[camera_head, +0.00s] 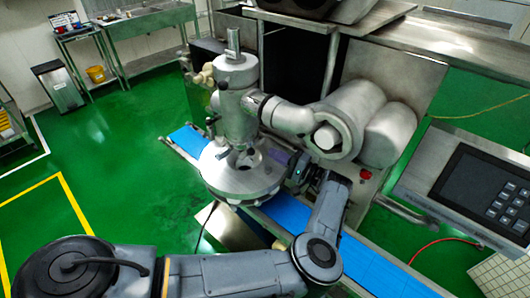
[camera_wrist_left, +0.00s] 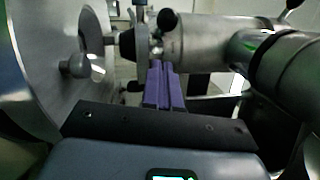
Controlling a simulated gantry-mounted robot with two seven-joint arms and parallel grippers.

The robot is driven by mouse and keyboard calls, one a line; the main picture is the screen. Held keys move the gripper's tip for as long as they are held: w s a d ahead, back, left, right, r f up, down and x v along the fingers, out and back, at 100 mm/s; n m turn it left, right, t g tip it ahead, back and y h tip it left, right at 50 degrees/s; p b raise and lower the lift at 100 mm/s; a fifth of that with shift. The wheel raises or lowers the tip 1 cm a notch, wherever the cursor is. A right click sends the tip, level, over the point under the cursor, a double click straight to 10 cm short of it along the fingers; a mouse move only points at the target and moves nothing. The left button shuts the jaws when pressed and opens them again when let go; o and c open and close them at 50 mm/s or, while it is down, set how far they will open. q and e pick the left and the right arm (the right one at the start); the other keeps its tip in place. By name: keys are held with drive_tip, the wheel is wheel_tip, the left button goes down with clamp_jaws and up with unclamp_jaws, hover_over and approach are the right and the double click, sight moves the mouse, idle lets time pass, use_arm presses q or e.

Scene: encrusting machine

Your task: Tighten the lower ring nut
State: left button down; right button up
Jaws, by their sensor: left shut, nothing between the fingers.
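The lower ring nut seems to be the collar (camera_head: 238,140) low on the machine's upright metal head, just above the wide round disc (camera_head: 240,184); small handles stick out around it. My left gripper (camera_head: 279,156) is at the right of this collar, just above the disc, pointing left. In the left wrist view its purple fingers (camera_wrist_left: 165,84) are pressed together with nothing between them. Beyond the tips is a metal part with dark-ended handles (camera_wrist_left: 141,44); I cannot tell whether the fingers touch it. My right gripper is not in view.
The disc's face (camera_wrist_left: 40,80) with a round knob (camera_wrist_left: 76,66) lies close to the fingers' left. A thick metal pipe (camera_head: 292,118) runs to large cylinders on the right. A blue conveyor belt (camera_head: 310,232) passes below. A control panel (camera_head: 480,190) stands at the right.

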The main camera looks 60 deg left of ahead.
sight(249, 149)
use_arm(q)
drive_tip(key=shift+s+a+r+p, duration=0.15)
drive_tip(key=shift+s+a+p, duration=0.05)
drive_tip(key=shift+s, duration=0.45)
drive_tip(key=shift+s+a+r+p, duration=0.1)
drive_tip(key=shift+s+a+p, duration=0.15)
drive_tip(key=shift+s, duration=0.35)
drive_tip(key=shift+s+a+r+p, duration=0.15)
drive_tip(key=shift+s+p, duration=0.05)
drive_tip(key=shift+s, duration=0.45)
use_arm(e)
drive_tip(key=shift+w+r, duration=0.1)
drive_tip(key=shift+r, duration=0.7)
